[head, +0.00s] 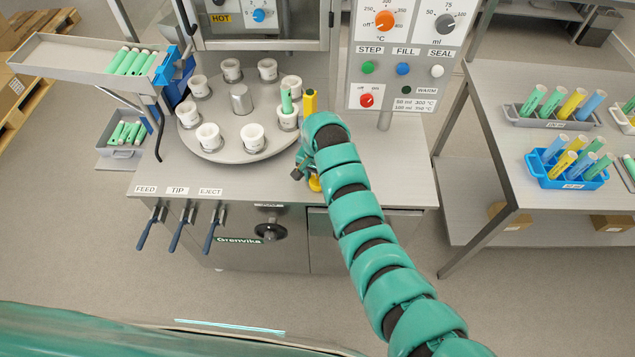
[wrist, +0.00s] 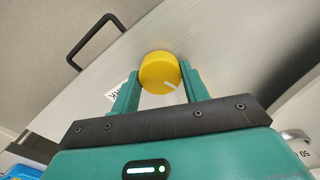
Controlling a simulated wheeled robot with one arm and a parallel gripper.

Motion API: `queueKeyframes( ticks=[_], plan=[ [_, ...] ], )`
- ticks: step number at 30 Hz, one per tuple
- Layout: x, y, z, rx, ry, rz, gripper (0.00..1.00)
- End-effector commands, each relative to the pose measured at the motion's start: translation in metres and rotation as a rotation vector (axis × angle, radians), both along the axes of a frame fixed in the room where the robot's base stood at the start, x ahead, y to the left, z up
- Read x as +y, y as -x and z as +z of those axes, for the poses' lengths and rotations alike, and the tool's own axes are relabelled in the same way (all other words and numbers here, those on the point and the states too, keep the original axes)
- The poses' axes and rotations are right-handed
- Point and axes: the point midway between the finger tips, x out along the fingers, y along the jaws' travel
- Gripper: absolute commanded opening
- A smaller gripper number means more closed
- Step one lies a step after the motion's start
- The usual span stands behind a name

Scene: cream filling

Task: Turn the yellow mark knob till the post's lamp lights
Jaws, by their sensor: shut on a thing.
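The yellow mark knob (wrist: 158,70) sits on the grey bench top between the two teal fingers of my gripper (wrist: 160,76), which is shut on it. A white line on the knob points to the lower right in the wrist view. In the head view a sliver of the knob (head: 315,184) shows below my gripper (head: 308,170); my wrist hides the rest. A yellow post (head: 310,103) stands at the right edge of the turntable. I cannot make out a lit lamp on it. The knob's label (wrist: 117,93) is partly covered by a finger.
The turntable (head: 222,148) with several white cups is left of my arm. A control panel (head: 405,60) with knobs and buttons stands behind. Blue-handled levers (head: 180,228) hang at the bench front. The right table (head: 480,140) holds racks of coloured tubes.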

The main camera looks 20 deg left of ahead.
Motion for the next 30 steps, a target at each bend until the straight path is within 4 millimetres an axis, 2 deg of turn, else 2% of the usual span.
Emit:
queueKeyframes(
  ticks=[1, 9, 23, 24, 27, 30],
  plan=[
    [-0.0010, -0.0007, -0.0048, -0.001, 0.000, 0.023, 0.22],
    [-0.0003, 0.0005, -0.0021, 0.001, 0.001, 0.118, 0.22],
    [-0.0005, 0.0003, -0.0005, 0.001, 0.001, 0.135, 0.22],
    [-0.0005, 0.0003, -0.0004, 0.001, 0.001, 0.135, 0.46],
    [-0.0005, 0.0003, -0.0004, 0.001, 0.001, 0.135, 0.66],
    [-0.0004, 0.0001, -0.0003, 0.001, 0.001, 0.135, 0.66]
  ],
)
